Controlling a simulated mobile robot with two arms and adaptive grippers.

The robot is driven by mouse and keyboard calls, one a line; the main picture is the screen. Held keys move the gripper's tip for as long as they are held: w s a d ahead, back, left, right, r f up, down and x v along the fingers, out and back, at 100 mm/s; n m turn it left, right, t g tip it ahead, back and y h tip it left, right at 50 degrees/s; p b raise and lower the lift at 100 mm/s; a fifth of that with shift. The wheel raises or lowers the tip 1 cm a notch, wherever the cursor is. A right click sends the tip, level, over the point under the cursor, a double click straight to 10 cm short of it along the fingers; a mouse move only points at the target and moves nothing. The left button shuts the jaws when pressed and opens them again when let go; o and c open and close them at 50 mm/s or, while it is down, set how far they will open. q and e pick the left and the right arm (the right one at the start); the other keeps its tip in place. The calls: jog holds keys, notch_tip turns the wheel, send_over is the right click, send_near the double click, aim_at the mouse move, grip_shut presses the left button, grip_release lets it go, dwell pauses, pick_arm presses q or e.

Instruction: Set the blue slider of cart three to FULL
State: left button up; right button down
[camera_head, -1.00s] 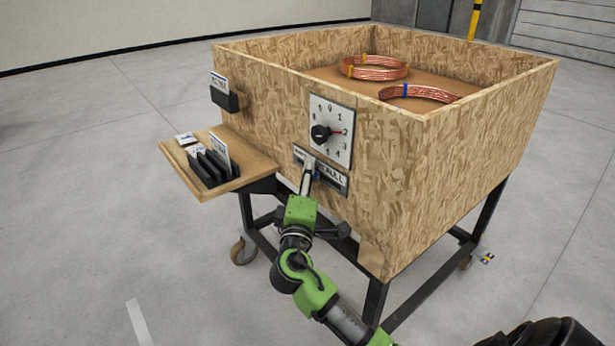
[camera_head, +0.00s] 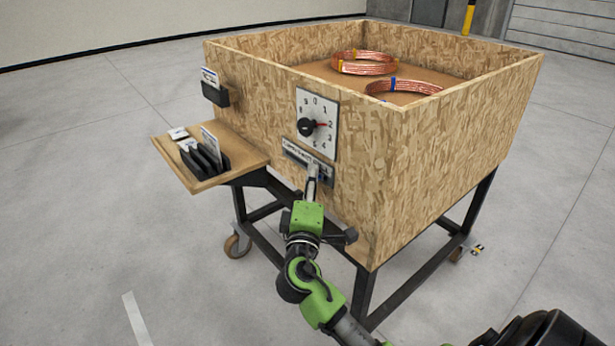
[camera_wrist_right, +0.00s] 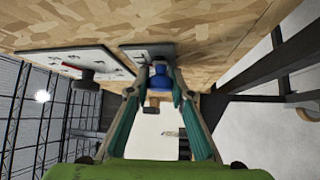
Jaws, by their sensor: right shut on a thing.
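The cart (camera_head: 380,140) is an open chipboard box on a black frame. On its front, below the dial, is the dark slider plate (camera_head: 292,152) with a pale label strip. My right gripper (camera_head: 313,174) reaches the plate right of its middle and covers part of it. In the right wrist view, the blue slider (camera_wrist_right: 160,80) sits between the two fingertips of the right gripper (camera_wrist_right: 160,90), which are shut on it against the plate (camera_wrist_right: 135,50). The lettering at the slider is hidden or too small to read. My left gripper is not in view.
A white dial (camera_head: 318,108) with a black knob and red pointer sits just above the plate. A side shelf (camera_head: 215,180) with black card slots juts out at left. Copper coils (camera_head: 365,63) lie inside the box. The floor around is clear.

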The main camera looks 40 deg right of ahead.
jog(key=c, duration=2.1)
grip_release()
jog(key=shift+f, duration=0.15)
jog(key=o, duration=0.3)
jog(key=shift+s+d, duration=0.1)
jog(key=shift+s, duration=0.05)
jog(key=shift+s+a, duration=0.3)
jog(key=shift+a, duration=0.05)
jog(key=v, duration=1.1)
jog(key=shift+s, duration=0.1)
